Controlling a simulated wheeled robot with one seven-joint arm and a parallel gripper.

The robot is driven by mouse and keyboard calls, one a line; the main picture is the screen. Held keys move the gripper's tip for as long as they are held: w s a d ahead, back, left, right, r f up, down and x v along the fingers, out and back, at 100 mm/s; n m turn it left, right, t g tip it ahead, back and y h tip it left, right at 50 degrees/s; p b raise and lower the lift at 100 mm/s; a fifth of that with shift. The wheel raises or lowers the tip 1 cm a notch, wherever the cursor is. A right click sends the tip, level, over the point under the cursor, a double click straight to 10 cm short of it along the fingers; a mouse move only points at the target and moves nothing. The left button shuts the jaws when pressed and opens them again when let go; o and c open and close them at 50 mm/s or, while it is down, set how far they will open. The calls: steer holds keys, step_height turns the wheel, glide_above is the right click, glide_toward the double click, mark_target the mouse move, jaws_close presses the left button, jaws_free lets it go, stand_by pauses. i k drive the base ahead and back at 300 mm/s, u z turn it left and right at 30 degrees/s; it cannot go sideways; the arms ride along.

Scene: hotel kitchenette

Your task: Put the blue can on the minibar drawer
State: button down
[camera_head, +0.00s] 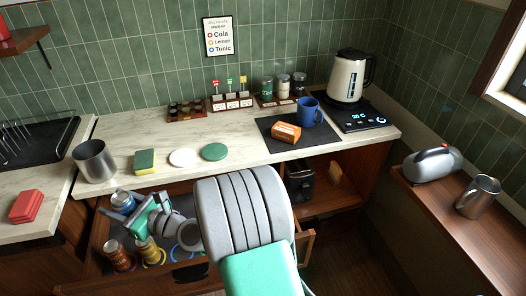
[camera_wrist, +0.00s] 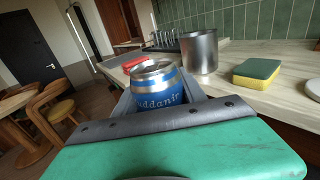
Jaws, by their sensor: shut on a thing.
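The blue can (camera_head: 122,202) is between the fingers of my gripper (camera_head: 134,213), which is shut on it. In the wrist view the blue can (camera_wrist: 158,86) shows its silver top and white lettering, upright or nearly so, between the grey fingers. The open minibar drawer (camera_head: 90,262) is below the counter. In the head view the can overlaps the drawer's back left part; I cannot tell its height above the drawer floor. A red can (camera_head: 117,254) and a yellow can (camera_head: 150,250) stand in the drawer. My arm hides much of the drawer's right side.
On the counter (camera_head: 125,130) stand a metal cup (camera_head: 94,161), a sponge (camera_head: 145,161), a white disc (camera_head: 183,157) and a green disc (camera_head: 214,151), close behind the drawer. A blue ring (camera_head: 182,253) marks a clear spot in the drawer, right of the yellow can.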

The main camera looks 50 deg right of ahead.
mark_target(183, 251)
steer(key=k, duration=0.55)
steer(key=z, duration=2)
